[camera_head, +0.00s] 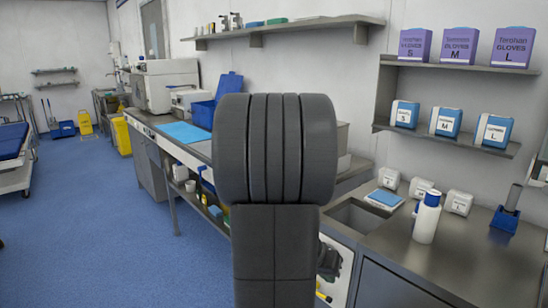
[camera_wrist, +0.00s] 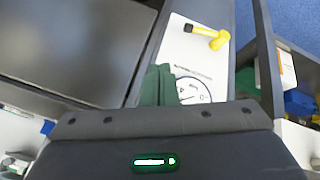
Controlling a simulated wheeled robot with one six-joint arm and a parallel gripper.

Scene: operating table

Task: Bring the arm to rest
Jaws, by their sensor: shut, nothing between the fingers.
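My gripper (camera_wrist: 160,84) shows in the wrist view as dark green fingers beyond the dark wrist housing. The fingers are shut with nothing between them. They are in front of a white panel with a round dial (camera_wrist: 192,90) and a yellow handle (camera_wrist: 208,38). I cannot tell how far the fingers are from the panel. In the head view my dark grey arm stands upright in the middle and covers much of the counter. A dark part of the arm's end (camera_head: 328,260) shows at its lower right; its fingers are not clear there.
A steel counter (camera_head: 470,245) with a sink (camera_head: 355,217) is at right, bearing a white bottle (camera_head: 427,218) and small boxes. Shelves (camera_head: 450,68) with glove boxes hang above. Another counter (camera_head: 190,143) runs behind my arm. Blue floor (camera_head: 90,230) is open at left.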

